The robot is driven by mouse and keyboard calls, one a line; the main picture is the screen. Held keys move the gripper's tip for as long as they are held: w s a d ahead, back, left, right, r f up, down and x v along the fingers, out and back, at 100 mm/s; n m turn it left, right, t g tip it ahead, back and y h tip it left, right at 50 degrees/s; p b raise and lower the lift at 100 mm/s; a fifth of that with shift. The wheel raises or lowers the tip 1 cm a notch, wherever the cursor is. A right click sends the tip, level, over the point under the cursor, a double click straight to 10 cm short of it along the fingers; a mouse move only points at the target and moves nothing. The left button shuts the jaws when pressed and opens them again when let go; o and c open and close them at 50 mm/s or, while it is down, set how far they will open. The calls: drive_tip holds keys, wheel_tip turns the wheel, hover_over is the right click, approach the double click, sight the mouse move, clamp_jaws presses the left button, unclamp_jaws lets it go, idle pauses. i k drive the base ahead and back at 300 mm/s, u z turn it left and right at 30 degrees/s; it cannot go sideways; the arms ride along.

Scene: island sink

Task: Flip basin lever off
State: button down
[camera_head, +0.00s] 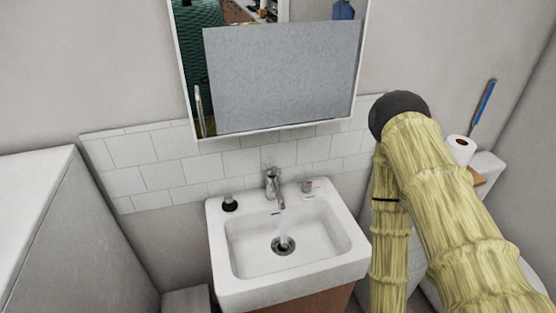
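The white basin (240,256) stands against the tiled wall, in the middle of the head view. A chrome faucet (272,186) rises from its back rim, with the small lever (270,171) at its top. A stream of water (283,222) runs from the spout towards the dark round drain (283,246). My arm, in a yellow bamboo-like texture, comes in at the right and ends in a dark rounded part, to the right of the basin and faucet. My gripper is not visible in this view.
A small dark bottle (229,203) and a small pinkish-white item (308,186) stand on the basin's back rim. A mirror (196,60) hangs above. At right are a toilet roll (460,148) and a blue-handled brush (486,95); a white cabinet (60,240) stands left.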

sight(273, 170)
drive_tip(key=z, duration=1.7)
drive_tip(key=k, duration=1.15)
drive_tip(key=u, duration=1.95)
